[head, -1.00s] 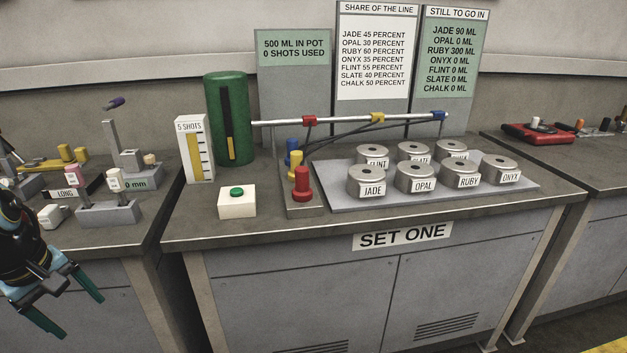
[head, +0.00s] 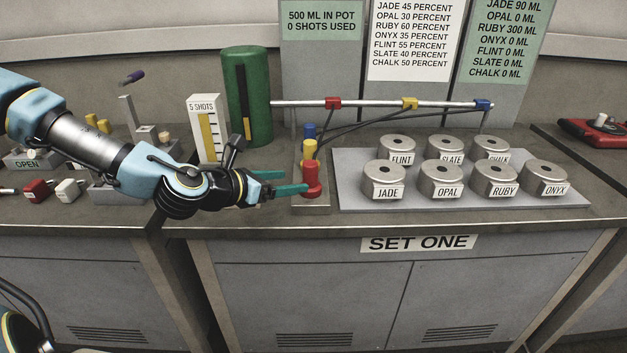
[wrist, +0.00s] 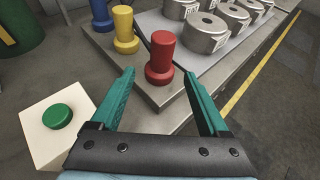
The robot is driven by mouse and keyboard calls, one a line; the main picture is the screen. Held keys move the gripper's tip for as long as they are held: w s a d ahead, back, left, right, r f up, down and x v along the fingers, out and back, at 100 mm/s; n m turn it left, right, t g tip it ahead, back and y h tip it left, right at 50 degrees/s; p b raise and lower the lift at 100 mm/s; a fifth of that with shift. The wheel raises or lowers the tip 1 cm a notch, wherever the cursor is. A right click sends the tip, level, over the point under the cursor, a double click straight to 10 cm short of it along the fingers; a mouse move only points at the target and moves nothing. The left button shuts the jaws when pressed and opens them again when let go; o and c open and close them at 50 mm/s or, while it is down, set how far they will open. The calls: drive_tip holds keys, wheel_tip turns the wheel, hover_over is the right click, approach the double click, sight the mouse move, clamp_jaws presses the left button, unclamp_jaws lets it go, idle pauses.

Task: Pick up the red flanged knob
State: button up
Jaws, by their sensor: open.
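The red flanged knob (head: 311,179) stands upright at the front of a row of knobs on a grey base, left of the metal pots. It also shows in the wrist view (wrist: 161,60), just beyond my fingertips and roughly between their lines. My gripper (head: 296,189) is open and empty, reaching in from the left at about the knob's height. In the wrist view my gripper (wrist: 160,80) has its two green fingers spread wide. In the head view the fingertips come close to the knob; whether one touches it I cannot tell.
A yellow knob (wrist: 123,32) and a blue knob (wrist: 101,14) stand behind the red one. A white box with a green button (wrist: 57,116) is left of my gripper. Several labelled pots (head: 383,181) stand on a plate at right. A rod (head: 380,104) runs above.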

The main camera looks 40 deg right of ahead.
sight(305, 181)
drive_tip(key=x, duration=0.2)
drive_tip(key=shift+d+f, duration=0.2)
drive_tip(key=shift+d, duration=0.2)
drive_tip(key=shift+d+f+p, duration=0.1)
drive_tip(key=shift+d+p, duration=0.45)
drive_tip(key=p+x, duration=0.1)
drive_tip(key=x, duration=0.2)
drive_tip(key=shift+d+f, duration=0.1)
drive_tip(key=shift+d, duration=0.05)
drive_tip(key=shift+d+f, duration=0.3)
drive_tip(key=shift+a+f, duration=0.1)
clamp_jaws()
